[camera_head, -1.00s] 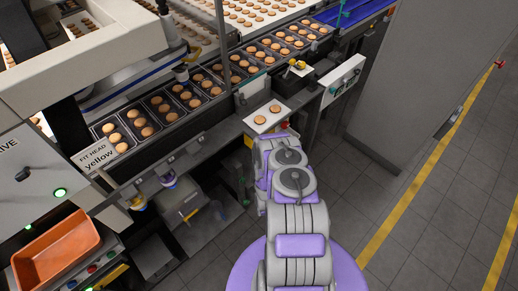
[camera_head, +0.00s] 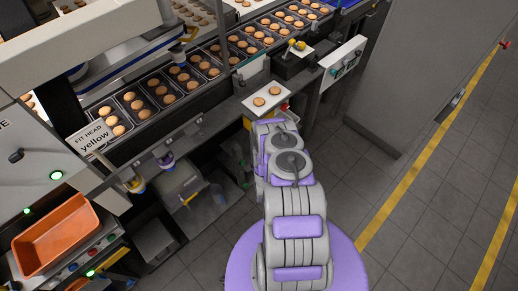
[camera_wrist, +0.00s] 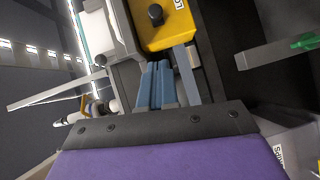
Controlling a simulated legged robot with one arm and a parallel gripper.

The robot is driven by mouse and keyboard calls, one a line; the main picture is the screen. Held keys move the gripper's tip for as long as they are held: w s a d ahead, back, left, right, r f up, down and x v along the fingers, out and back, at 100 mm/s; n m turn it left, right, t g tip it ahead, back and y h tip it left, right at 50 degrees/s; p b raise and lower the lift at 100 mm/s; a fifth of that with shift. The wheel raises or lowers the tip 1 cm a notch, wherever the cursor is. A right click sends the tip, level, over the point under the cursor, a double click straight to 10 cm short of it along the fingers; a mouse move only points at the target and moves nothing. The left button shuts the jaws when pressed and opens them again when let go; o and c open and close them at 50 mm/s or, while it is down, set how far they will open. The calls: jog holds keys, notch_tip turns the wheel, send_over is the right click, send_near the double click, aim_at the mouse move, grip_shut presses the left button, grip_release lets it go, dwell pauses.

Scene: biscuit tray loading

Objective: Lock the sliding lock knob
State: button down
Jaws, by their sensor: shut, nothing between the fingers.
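In the wrist view a black knob (camera_wrist: 155,15) stands on a yellow housing (camera_wrist: 172,28) with a small white label, at the top centre. I cannot tell for sure that this is the sliding lock knob. My gripper (camera_wrist: 158,66) shows its blue-grey fingers together, empty, just below the yellow housing in the picture. Whether the fingertips touch the housing is unclear. In the head view my arm reaches toward the machine's front, and my gripper is hidden there. Part of a yellow box (camera_head: 247,123) shows under the white plate with biscuits (camera_head: 265,98).
A conveyor carries black biscuit trays (camera_head: 150,92) along the machine. A control panel (camera_head: 343,64) stands to the right of the plate, and an orange bin (camera_head: 55,236) sits at lower left. A grey cabinet (camera_head: 415,80) stands at right. The floor beyond the yellow line is clear.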

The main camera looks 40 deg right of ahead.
jog(key=s+d+b+x, duration=0.1)
jog(key=d+b+x, duration=0.1)
jog(key=x, duration=0.9)
jog(key=shift+d+f+b, duration=0.2)
jog(key=shift+d+b, duration=0.05)
jog(key=shift+b, duration=0.65)
jog(key=shift+d, duration=0.1)
jog(key=d+b, duration=0.1)
jog(key=d, duration=0.3)
jog(key=shift+w+d+r, duration=0.1)
jog(key=shift+w+d, duration=0.05)
jog(key=shift+d, duration=0.25)
